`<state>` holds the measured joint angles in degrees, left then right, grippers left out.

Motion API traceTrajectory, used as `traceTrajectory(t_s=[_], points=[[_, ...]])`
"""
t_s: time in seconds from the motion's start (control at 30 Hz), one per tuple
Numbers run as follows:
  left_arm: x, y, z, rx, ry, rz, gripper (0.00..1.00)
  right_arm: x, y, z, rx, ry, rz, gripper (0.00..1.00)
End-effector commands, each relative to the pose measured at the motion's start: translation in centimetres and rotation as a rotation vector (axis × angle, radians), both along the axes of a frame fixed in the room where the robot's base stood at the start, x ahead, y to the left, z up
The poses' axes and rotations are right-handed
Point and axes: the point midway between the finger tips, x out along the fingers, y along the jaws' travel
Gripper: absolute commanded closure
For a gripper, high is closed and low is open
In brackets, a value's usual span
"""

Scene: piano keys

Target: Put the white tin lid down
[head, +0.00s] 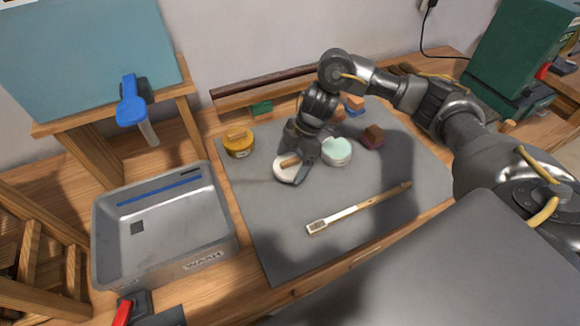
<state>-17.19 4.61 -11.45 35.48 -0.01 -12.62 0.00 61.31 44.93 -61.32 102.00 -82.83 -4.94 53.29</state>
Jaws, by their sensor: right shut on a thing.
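The white tin lid (285,174), a round lid with a wooden grip on top, is at the middle left of the grey mat (262,229). My right gripper (293,160) points down over it and is shut on its wooden grip. The fingertips are partly hidden by the gripper body. The lid is level or nearly so; I cannot tell whether it touches the mat. An open white tin with pale mint contents (338,151) stands just to the right of the gripper. My left gripper is not in view.
A yellow tin (238,145) stands at the mat's back left. A wooden-handled brush (358,208) lies in front. A grey wash tray (160,235) is on the left. The mat's front left is clear.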

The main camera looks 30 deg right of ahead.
Motion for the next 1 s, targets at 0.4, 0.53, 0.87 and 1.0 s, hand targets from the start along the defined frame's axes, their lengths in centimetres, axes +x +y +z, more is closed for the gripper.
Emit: traceTrajectory(t_s=[0.4, 0.53, 0.87, 1.0], points=[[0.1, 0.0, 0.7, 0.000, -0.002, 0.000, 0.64, 0.5, -0.1, -3.7, -0.001, 0.000, -0.001, 0.32], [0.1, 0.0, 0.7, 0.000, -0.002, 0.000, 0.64, 0.5, -0.1, -3.7, -0.001, 0.000, -0.001, 0.32], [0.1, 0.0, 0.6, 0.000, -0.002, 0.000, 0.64, 0.5, -0.1, -3.9, -0.001, 0.000, -0.001, 0.00], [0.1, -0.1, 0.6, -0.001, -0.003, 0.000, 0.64, 0.5, -0.1, -3.9, -0.001, 0.000, -0.001, 0.00]])
